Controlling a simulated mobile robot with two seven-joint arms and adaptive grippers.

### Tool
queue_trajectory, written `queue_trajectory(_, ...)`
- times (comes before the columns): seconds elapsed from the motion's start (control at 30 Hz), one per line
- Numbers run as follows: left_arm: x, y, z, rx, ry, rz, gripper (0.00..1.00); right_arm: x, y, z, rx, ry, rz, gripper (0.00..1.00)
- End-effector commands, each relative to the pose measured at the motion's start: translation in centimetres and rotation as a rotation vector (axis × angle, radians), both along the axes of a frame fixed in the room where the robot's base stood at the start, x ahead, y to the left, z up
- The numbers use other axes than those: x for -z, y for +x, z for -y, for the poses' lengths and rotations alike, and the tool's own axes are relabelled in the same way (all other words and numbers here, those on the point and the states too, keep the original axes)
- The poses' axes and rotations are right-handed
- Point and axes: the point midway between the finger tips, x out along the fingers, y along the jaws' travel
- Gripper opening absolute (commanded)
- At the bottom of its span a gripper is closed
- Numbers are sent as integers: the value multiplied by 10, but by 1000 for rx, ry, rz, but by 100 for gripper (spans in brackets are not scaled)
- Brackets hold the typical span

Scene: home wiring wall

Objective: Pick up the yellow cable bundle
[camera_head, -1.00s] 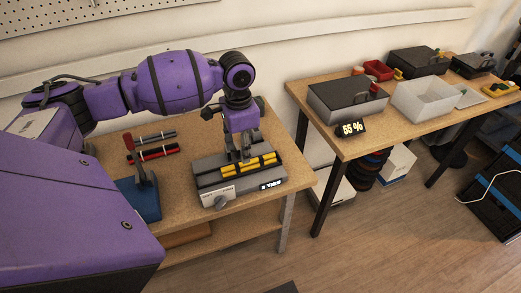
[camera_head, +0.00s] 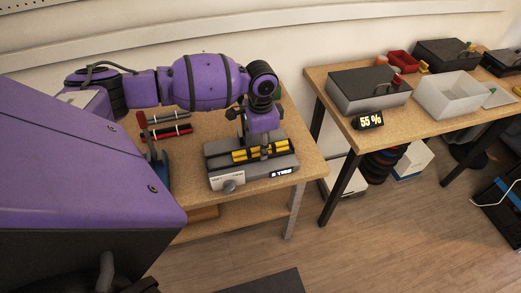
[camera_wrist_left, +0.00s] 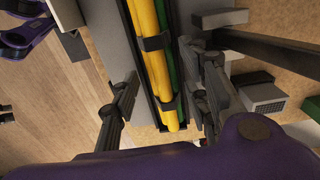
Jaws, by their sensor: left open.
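The yellow cable bundle (camera_head: 246,155) lies in a dark trough on a grey scale-like device (camera_head: 226,170) on the left table. In the left wrist view the yellow bundle (camera_wrist_left: 150,62) runs lengthwise, with dark bands around it and a green strip beside it. My left gripper (camera_head: 265,150) points down over the bundle. In the wrist view its open fingers (camera_wrist_left: 165,97) stand apart, one on each side of the trough. Whether they touch anything is unclear. My right gripper is not in view.
Red and black rods on a rack (camera_head: 166,132) and a blue-based stand (camera_head: 160,172) are left of the device.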

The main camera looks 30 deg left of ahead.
Motion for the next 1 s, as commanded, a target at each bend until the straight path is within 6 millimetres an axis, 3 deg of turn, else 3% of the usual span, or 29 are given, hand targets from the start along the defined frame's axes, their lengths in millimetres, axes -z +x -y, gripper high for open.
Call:
queue_trajectory(0.1, -1, 0, 0, 0, -1, 1, 40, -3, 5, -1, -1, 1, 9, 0)
queue_trajectory(0.4, -1, 0, 0, 0, 0, 0, 0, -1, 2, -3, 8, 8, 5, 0)
queue_trajectory(0.77, -4, 0, 0, 0, -1, 1, 0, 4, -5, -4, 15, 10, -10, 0)
queue_trajectory(1.0, -28, 1, 0, 1, 0, 4, 0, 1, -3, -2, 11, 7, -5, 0)
